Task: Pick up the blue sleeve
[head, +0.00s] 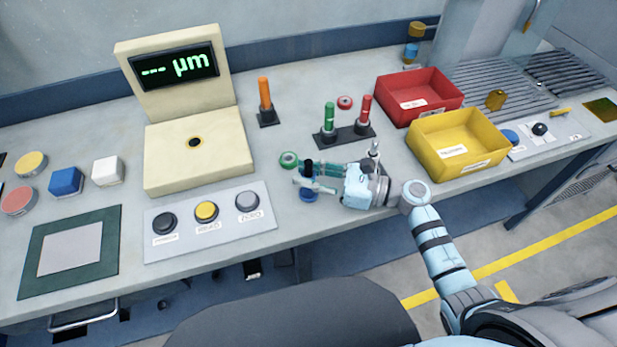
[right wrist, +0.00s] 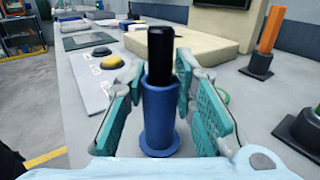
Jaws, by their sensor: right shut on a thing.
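The blue sleeve (right wrist: 160,115) is a blue cylinder with a wider flange at its foot, upright in the right wrist view. A black rod (right wrist: 160,55) sticks up out of its top. In the head view the sleeve's blue flange (head: 309,196) shows near the bench's front edge, mostly hidden by the fingers. My right gripper (head: 312,178) is shut on the sleeve, its teal finger pads (right wrist: 161,98) on either side of it. I cannot tell whether the flange touches the bench. My left gripper is not in view.
A green ring (head: 289,159) lies just behind my right gripper. A dark stand with green (head: 329,117) and red sleeves (head: 366,108) on posts is behind it. A button panel (head: 210,222) lies left; red (head: 420,94) and yellow bins (head: 458,142) stand right.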

